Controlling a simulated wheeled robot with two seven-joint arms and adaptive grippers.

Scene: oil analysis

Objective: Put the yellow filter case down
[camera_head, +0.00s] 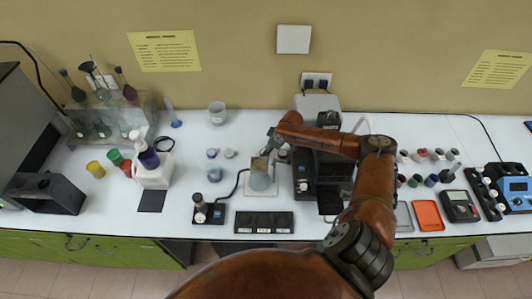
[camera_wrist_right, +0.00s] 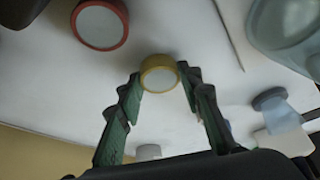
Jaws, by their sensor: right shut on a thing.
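In the right wrist view, the yellow filter case (camera_wrist_right: 159,73), a short round case with a pale face, sits between the fingertips of my right gripper (camera_wrist_right: 160,80). The gripper is shut on it. Whether the case touches the table or hangs just above it cannot be told. My left gripper is not in view.
A red round case (camera_wrist_right: 100,22) lies near the yellow one in the wrist view. A black labelled tray (camera_head: 264,222) lies at the front edge. A black instrument (camera_head: 303,181) stands right of the beaker. The white table (camera_head: 205,128) has free room left of the gripper.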

